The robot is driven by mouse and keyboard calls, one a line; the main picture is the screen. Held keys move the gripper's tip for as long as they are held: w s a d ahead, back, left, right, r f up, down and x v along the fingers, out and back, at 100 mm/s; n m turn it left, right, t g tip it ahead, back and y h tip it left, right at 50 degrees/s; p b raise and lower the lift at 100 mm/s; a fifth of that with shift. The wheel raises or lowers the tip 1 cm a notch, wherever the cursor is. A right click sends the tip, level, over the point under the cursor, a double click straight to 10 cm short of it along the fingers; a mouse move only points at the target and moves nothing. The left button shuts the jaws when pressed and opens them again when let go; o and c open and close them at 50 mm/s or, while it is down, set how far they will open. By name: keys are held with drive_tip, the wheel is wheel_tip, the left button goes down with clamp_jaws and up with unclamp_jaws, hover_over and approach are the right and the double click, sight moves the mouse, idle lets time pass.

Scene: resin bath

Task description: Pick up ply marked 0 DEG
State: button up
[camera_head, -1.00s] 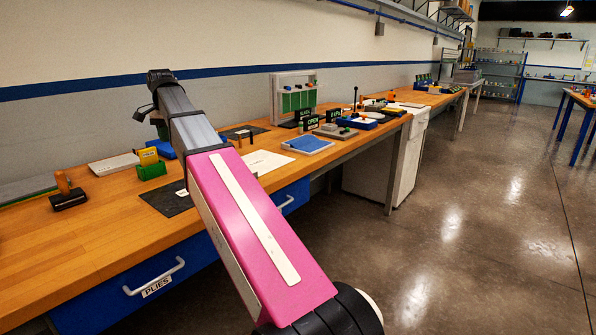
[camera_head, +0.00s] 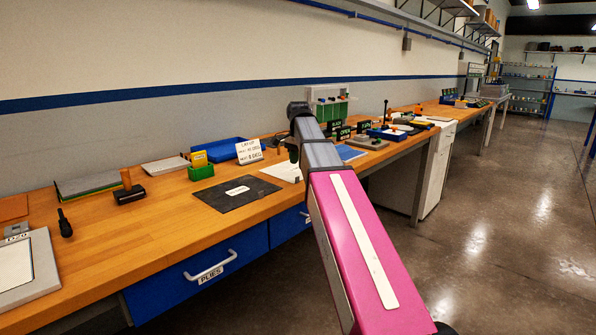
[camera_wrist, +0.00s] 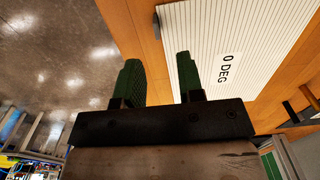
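The ply marked 0 DEG (camera_wrist: 262,38) is a white, finely lined sheet lying on the wooden bench in the wrist view. Its printed label reads upright to sideways there. In the head view a white sheet (camera_head: 284,172) lies beside my gripper, partly hidden by my arm; its label cannot be read there. My gripper (camera_wrist: 157,68) has two green fingers spread apart with nothing between them. In the wrist view one finger overlaps the sheet's near edge and the other lies off it, over the bench edge and floor. The height above the sheet cannot be told.
A dark mat (camera_head: 222,202) with a small white label lies left of the sheet. A lay-up card (camera_head: 249,151), a blue tray (camera_head: 213,150) and a green box (camera_head: 201,173) stand behind. A PLIES drawer (camera_head: 195,285) is below.

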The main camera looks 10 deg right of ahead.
drive_tip(key=shift+s+f, duration=0.15)
drive_tip(key=shift+f, duration=2.7)
clamp_jaws()
